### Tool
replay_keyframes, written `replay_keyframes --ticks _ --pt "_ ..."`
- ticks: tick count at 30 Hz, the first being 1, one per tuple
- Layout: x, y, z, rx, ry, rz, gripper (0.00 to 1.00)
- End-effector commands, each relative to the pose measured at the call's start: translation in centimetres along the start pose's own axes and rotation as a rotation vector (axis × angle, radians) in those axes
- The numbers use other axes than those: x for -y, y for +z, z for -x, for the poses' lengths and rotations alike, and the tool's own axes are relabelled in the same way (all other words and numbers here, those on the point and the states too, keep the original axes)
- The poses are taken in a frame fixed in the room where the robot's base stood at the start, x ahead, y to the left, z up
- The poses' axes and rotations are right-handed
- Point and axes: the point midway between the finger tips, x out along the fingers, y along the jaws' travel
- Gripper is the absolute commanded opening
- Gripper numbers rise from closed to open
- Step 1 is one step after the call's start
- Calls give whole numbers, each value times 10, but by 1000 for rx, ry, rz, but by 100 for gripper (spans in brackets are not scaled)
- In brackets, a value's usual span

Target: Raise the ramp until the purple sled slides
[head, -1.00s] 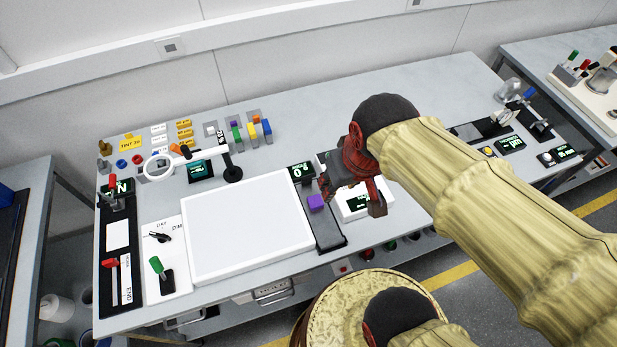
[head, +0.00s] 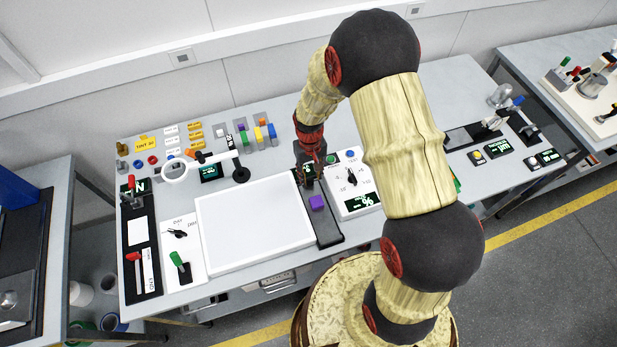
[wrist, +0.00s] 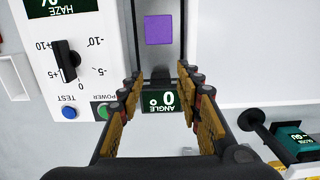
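The purple sled (head: 317,203) sits on the dark ramp (head: 328,236), a narrow strip right of the large white panel. The ramp looks flat. In the wrist view the sled (wrist: 158,30) lies on the ramp strip (wrist: 158,62) beyond my fingers. An angle display (wrist: 158,101) at the ramp's far end reads 0° and shows between my fingers. My gripper (wrist: 161,82) is open and empty, with its fingers spread on either side of that ramp end. In the head view my gripper (head: 309,168) is above the ramp's far end and largely hides the display.
The white panel (head: 255,232) lies left of the ramp. A haze panel (head: 352,181) with a black dial and buttons lies close on its right. A magnifier on an arm (head: 240,174) and several coloured blocks (head: 258,133) stand behind. Bench space behind the gripper looks clear.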

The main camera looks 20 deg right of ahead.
Motion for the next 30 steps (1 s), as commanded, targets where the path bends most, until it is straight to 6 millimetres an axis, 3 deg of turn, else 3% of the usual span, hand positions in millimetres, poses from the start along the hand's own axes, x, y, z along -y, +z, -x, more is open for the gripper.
replay_keyframes --ticks 1,4,19,30 --pt "0 -14 6 -36 0 0 35" --pt "0 -22 4 -63 0 0 35" --pt "0 -27 -60 -66 0 0 35" --pt "0 -28 -70 -68 0 0 35"
